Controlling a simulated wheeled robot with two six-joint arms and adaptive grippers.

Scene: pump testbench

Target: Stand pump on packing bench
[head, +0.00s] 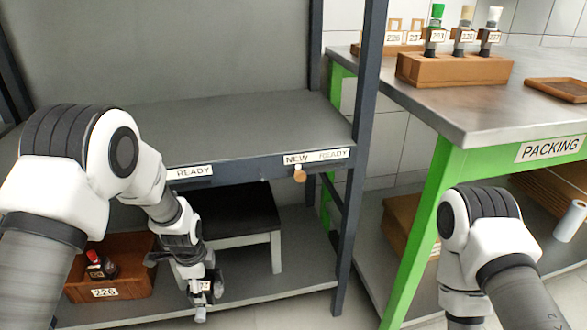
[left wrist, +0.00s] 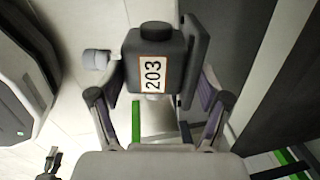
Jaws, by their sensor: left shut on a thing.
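My left gripper (head: 203,280) is in front of the lower shelf and is shut on a pump. In the left wrist view this pump (left wrist: 158,62) has a dark block body, a round black cap and a white label reading 203, and sits between the two fingers. In the head view it is small and mostly hidden by the gripper. The packing bench (head: 460,105) is at the right, with a grey metal top, green legs and a PACKING sign. My right arm shows at the lower right, but its gripper is out of view.
A wooden rack (head: 455,70) with several pumps stands on the bench, and a brown tray (head: 562,88) lies to its right. A shelf (head: 255,115) marked READY is empty on top. A wooden crate (head: 140,286) labelled 226 holds a red-topped pump (head: 98,266). A dark step stool (head: 235,212) stands on the lower shelf.

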